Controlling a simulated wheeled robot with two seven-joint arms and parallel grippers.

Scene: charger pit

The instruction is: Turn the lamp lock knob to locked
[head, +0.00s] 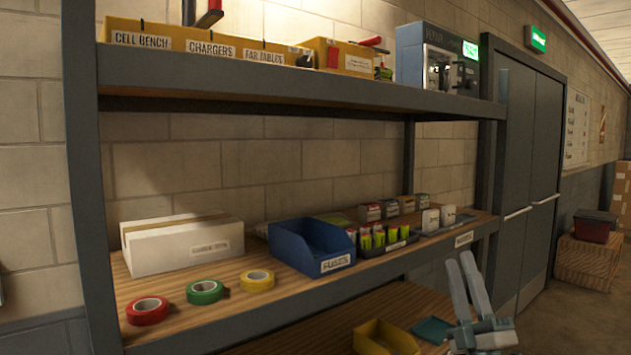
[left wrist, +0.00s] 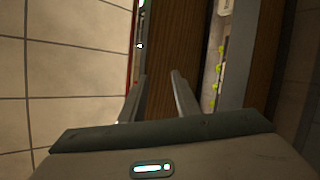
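I cannot make out a knob labelled as the lamp lock in either view. My left gripper (head: 460,259) is at the lower right of the head view, in front of the shelf's right end, with its fingers pointing up. In the left wrist view its two fingers (left wrist: 157,76) stand apart with nothing between them, so it is open and empty. A grey device (head: 411,60) with dark knobs and a green lit display stands at the right of the top shelf, well above the gripper. My right gripper is in neither view.
The middle shelf holds a white box (head: 183,246), a blue bin (head: 308,248), tape rolls (head: 204,292) and small battery packs. A yellow bin (head: 386,338) sits below. Grey double doors (head: 541,170) stand right of the shelf, with open floor before them.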

